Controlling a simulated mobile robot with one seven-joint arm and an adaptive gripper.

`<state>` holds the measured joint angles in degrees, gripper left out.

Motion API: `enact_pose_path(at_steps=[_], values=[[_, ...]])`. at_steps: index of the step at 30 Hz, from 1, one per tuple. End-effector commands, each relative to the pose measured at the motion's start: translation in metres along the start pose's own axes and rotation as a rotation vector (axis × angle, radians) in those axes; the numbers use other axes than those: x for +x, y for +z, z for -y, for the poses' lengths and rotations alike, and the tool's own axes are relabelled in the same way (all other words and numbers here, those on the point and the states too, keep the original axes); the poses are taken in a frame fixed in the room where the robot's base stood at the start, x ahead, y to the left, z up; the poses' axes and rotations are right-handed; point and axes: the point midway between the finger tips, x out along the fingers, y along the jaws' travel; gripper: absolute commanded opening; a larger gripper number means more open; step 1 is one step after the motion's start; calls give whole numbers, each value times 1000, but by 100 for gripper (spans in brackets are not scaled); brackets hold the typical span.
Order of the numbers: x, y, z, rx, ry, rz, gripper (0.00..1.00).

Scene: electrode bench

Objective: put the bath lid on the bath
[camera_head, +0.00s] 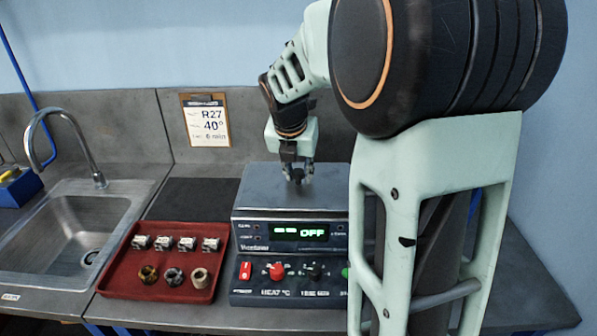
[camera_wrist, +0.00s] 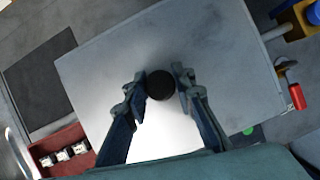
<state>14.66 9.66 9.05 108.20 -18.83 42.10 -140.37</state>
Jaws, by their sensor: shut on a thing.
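The bath (camera_head: 290,232) is a grey box with a green "OFF" display. The bath lid (camera_head: 262,183) is a flat grey metal plate over the top of the bath. It fills the middle of the wrist view (camera_wrist: 225,65), with a round black knob (camera_wrist: 160,85) at its centre. My gripper (camera_head: 298,178) points down over the lid. In the wrist view its fingers (camera_wrist: 160,84) are on both sides of the knob, shut on it. I cannot tell whether the lid rests fully on the bath or is slightly above it. The opening under the lid is hidden.
A red tray (camera_head: 125,284) with several small metal blocks and rings is at front left. A dark mat (camera_head: 195,199) lies behind it, and a sink (camera_head: 70,225) is further left. A clipboard (camera_head: 206,120) is on the wall. My arm hides the right side of the bench.

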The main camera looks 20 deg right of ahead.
Motion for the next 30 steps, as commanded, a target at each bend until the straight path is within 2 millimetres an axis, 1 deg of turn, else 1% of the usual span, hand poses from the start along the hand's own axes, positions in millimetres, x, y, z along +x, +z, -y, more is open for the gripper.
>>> enact_pose_path(at_steps=[26,27,30], values=[[9,-4,0,0,1,2,0],[9,-3,0,0,1,3,26],[9,-3,0,0,1,2,37]])
